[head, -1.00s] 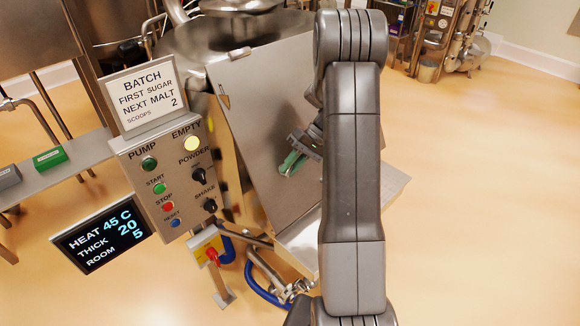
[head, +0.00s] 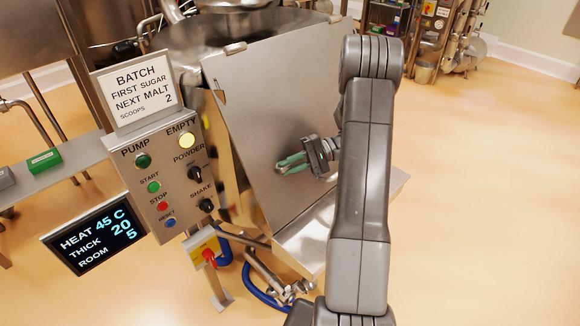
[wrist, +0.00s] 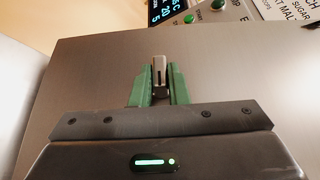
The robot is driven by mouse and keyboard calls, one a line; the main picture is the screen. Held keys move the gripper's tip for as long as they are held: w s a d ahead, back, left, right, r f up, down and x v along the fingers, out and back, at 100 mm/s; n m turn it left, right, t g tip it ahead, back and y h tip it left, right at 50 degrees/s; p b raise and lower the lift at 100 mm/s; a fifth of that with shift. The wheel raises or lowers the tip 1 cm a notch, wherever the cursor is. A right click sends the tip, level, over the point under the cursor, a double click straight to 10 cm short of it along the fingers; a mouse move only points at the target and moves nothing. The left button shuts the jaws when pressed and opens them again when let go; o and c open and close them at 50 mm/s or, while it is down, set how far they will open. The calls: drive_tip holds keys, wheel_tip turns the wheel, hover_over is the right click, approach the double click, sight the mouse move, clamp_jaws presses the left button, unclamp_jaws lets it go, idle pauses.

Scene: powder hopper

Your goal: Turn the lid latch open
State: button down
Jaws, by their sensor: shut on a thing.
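The steel lid (head: 250,120) of the powder hopper is a large flat panel, tilted in the middle of the head view. My gripper (head: 283,165) with green fingers lies at the lid's face, its fingers pointing left. In the wrist view, the lid latch (wrist: 159,68) is a small upright metal lever with a dark slot. It sits between the two green fingers of my gripper, which is shut on it. In the head view the latch is hidden by the fingers.
A control panel (head: 158,185) with knobs and buttons stands left of the lid, with a batch sign (head: 137,90) above it. A dark display (head: 95,235) hangs at lower left. Pipes and a blue hose (head: 262,296) lie below.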

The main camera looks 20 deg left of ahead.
drive_tip(key=shift+w, duration=0.1)
idle(0.3)
drive_tip(key=c, duration=1.4)
unclamp_jaws()
drive_tip(key=p+v, duration=0.2)
drive_tip(key=v, duration=1.1)
drive_tip(key=shift+w+d, duration=0.2)
drive_tip(key=shift+d, duration=0.1)
